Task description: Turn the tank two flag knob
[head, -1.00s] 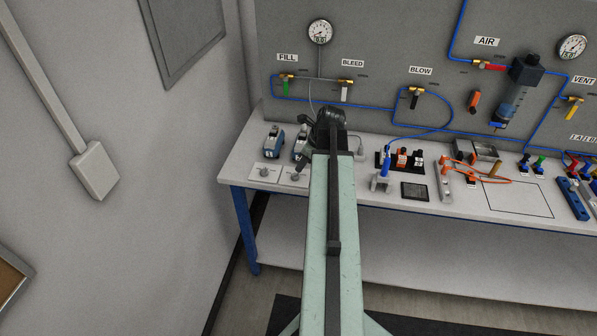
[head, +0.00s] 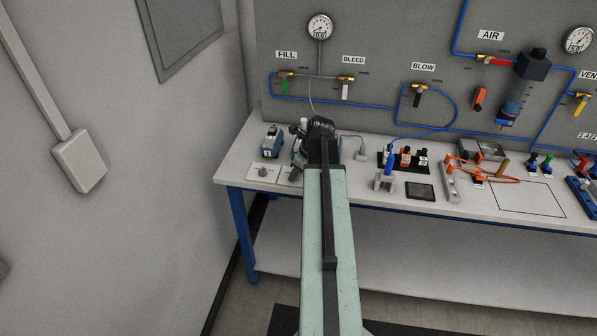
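Two white plates lie at the left end of the bench, in front of two small blue-and-grey devices. The left plate (head: 253,173) carries a small grey knob (head: 262,171) that stands clear. The right plate (head: 284,180) is mostly covered by my gripper (head: 295,175). My gripper points down and left at this plate, where a second knob showed earlier. That knob is now hidden, and I cannot tell whether my gripper touches it or is around it. The fingers are too small and dark to tell open from shut. No flag shape or tank label is readable.
The left device (head: 270,142) stands behind the left plate; the right one is largely hidden by my arm. A blue-handled tool in a grey stand (head: 385,180) and a dark square pad (head: 420,191) are to the right. The panel with hoses and valves rises behind.

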